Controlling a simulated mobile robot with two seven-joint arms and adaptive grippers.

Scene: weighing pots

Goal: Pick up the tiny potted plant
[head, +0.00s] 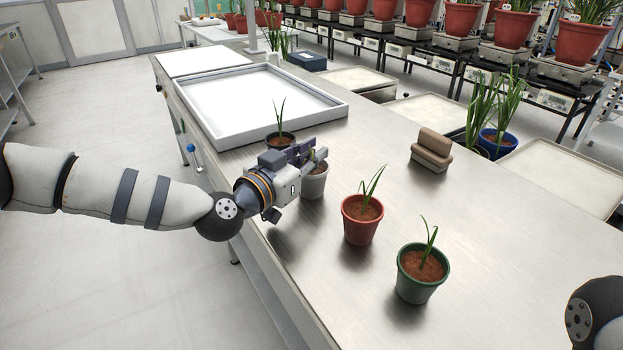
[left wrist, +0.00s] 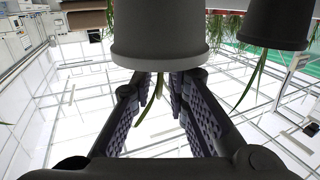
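Several small potted plants stand in a row on the metal table. They are a black pot (head: 283,139), a light grey pot (head: 315,186), a red pot (head: 362,222) and a green pot (head: 420,279). My left gripper (head: 314,157) is at the light grey pot, over its rim, and hides much of its plant. In the left wrist view, which is upside down, the light grey pot (left wrist: 160,40) fills the top. My left gripper (left wrist: 166,84) is open there, with the plant's leaves between its fingers. Contact with the pot is unclear. My right gripper is out of view.
A white-lined tray (head: 235,105) lies at the table's far left. A brown block-like object (head: 432,150) stands right of the pots. A blue pot (head: 495,143) is beyond the table's right edge. The black pot also shows close by in the left wrist view (left wrist: 277,22).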

